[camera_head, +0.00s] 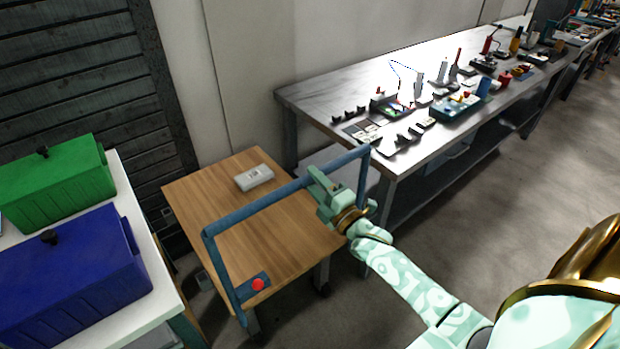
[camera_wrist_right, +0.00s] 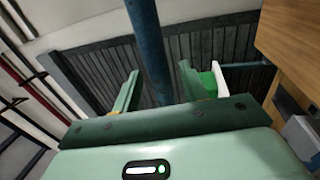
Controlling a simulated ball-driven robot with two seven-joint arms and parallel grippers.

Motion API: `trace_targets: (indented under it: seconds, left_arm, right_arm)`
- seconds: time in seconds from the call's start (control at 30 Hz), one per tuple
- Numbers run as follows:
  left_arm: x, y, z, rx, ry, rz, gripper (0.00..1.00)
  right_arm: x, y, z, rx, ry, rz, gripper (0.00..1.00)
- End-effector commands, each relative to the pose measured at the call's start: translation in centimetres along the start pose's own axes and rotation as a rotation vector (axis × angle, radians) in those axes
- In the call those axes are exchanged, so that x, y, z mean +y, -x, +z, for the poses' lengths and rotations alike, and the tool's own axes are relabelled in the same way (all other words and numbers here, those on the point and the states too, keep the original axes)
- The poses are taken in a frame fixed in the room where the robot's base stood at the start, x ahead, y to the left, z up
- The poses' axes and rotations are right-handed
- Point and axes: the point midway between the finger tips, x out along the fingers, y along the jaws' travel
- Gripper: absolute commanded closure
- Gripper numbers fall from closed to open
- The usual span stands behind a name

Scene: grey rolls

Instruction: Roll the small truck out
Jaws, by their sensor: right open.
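The small truck (camera_head: 270,215) has a wooden top and a blue push handle (camera_head: 262,203). It stands between the white table and the metal workbench. My right gripper (camera_head: 322,180) is at the handle's top bar, near its right end. In the wrist view the right gripper (camera_wrist_right: 158,80) is open, and the blue handle bar (camera_wrist_right: 147,40) shows between its two fingers. I cannot tell whether a finger touches the bar. My left gripper is not in view.
A grey box (camera_head: 254,178) lies on the truck's top, and a red button (camera_head: 258,284) is at the handle's near corner. A white table (camera_head: 150,290) with green and blue bins is at left. A cluttered metal workbench (camera_head: 310,97) is behind at right. Open floor (camera_head: 500,200) lies right.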

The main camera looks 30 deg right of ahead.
Motion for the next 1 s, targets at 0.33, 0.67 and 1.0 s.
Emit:
trace_targets:
  seconds: [0.33, 0.67, 1.0]
  left_arm:
    - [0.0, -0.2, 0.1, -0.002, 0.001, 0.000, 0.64]
    - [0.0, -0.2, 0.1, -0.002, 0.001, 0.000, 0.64]
    - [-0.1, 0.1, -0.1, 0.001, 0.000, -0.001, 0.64]
  right_arm:
    - [0.0, -2.0, 0.0, 0.000, 0.000, -0.001, 0.57]
    - [0.0, -1.9, 0.0, 0.000, 0.000, -0.001, 1.00]
    - [0.1, -1.4, 0.0, -0.001, 0.001, -0.003, 1.00]
